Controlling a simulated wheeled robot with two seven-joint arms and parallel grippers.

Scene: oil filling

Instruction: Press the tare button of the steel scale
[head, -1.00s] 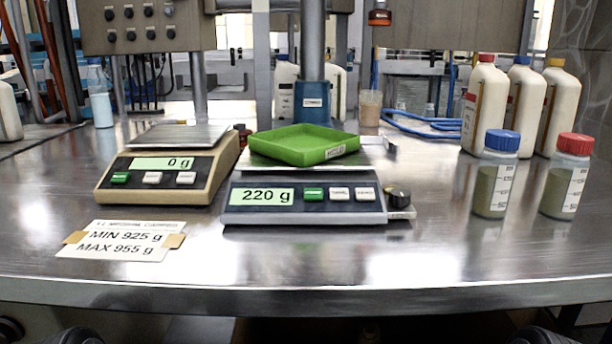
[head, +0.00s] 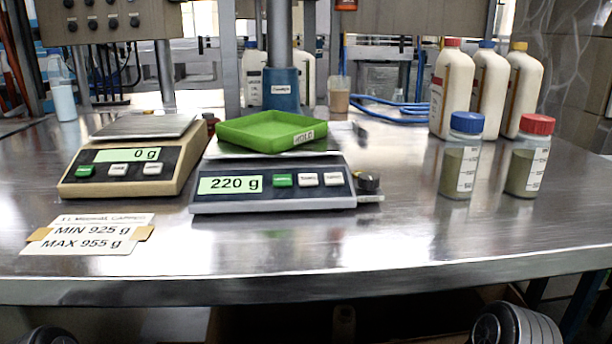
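The steel scale (head: 270,200) is the grey one on the metal bench, and its display (head: 230,184) reads 220 g. A green square tray (head: 266,130) rests on its plate. Its front panel has a green button (head: 282,180) and two white buttons, one in the middle (head: 308,179) and one at the right (head: 333,178). The lettering on the buttons is too small to read surely. Neither of my grippers shows in the head view. Nothing touches the scale's buttons.
A beige scale (head: 172,172) reading 0 g stands at left, a MIN 925 g / MAX 955 g card (head: 88,234) before it. A dark knob (head: 368,182) sits by the steel scale. Blue-capped (head: 460,155) and red-capped (head: 527,155) bottles stand right.

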